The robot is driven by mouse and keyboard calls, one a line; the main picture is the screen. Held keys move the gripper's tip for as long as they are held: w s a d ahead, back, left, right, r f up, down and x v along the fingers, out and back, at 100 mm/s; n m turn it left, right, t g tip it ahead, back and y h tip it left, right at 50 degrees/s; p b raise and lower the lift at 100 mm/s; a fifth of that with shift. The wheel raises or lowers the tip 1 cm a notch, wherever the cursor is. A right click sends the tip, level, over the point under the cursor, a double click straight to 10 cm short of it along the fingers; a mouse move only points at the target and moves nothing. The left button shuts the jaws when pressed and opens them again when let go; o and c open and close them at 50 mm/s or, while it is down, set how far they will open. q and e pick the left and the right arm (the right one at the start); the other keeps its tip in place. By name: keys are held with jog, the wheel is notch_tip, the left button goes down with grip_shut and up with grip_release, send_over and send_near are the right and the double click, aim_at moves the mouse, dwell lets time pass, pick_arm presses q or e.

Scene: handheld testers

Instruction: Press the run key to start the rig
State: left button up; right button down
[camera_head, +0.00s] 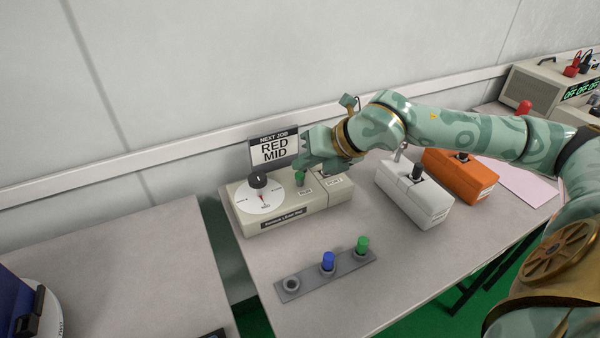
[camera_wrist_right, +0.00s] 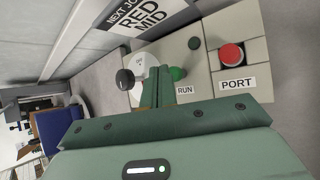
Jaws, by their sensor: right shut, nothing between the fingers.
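The rig is a beige box (camera_head: 245,222) with a dial (camera_head: 262,197) on its left part; it also shows in the wrist view (camera_wrist_right: 205,65). The green run key (camera_head: 300,179) stands on its top beside the label RUN, and shows in the wrist view (camera_wrist_right: 178,73). My right gripper (camera_head: 306,165) is shut and empty, right over the run key; its fingers (camera_wrist_right: 157,82) appear beside the key in the wrist view. I cannot tell whether they touch it. A red cap (camera_wrist_right: 232,55) sits above the label PORT, hidden by my gripper in the head view. My left gripper is not in view.
A sign (camera_head: 274,149) reading NEXT JOB RED MID stands behind the rig. A grey rack (camera_head: 308,282) in front holds a blue plug (camera_head: 328,261) and a green plug (camera_head: 362,245). White (camera_head: 415,200) and orange (camera_head: 463,175) handheld testers stand to the right, below my arm.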

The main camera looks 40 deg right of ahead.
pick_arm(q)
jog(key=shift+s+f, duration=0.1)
pick_arm(e)
jog(key=shift+f, duration=0.55)
dwell(0.6)
jog(key=shift+r, duration=0.1)
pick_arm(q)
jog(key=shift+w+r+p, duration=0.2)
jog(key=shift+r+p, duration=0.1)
pick_arm(e)
jog(key=shift+r, duration=0.85)
pick_arm(q)
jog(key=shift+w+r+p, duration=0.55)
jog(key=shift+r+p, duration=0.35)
jog(key=shift+p, duration=0.15)
pick_arm(e)
notch_tip(320, 180, up, 6)
